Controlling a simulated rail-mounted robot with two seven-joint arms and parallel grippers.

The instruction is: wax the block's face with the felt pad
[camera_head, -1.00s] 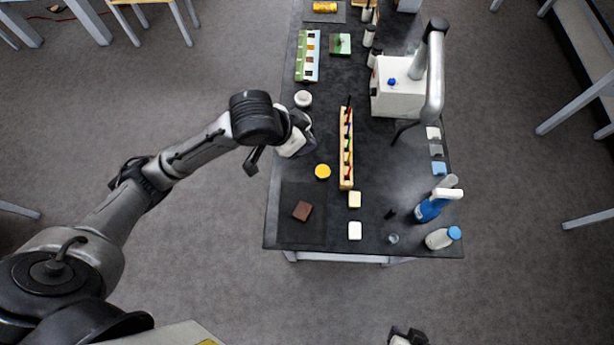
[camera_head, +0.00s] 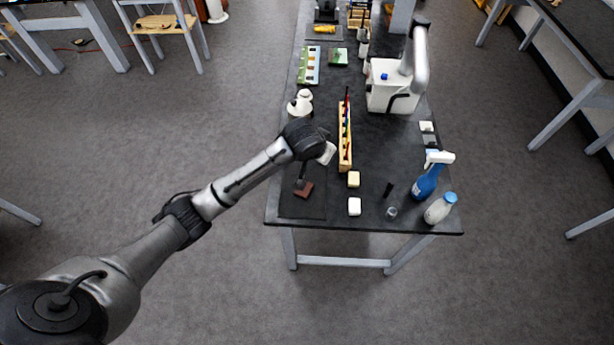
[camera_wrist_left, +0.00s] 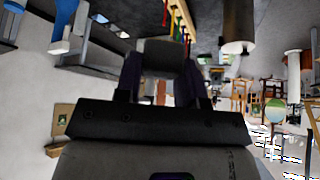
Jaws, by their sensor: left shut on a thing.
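My left gripper (camera_head: 326,154) hangs over the table beyond the block and left of the wooden rack. In the left wrist view my left gripper (camera_wrist_left: 165,82) is shut on a grey rounded piece, which looks like the felt pad (camera_wrist_left: 163,50). The pad's underside is hidden, and no contact with the block shows. My right gripper is out of view.
A wooden rack (camera_head: 345,161) with coloured sticks stands just right of the gripper. A blue spray bottle (camera_head: 427,185) and a white bottle (camera_head: 440,208) stand at right.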

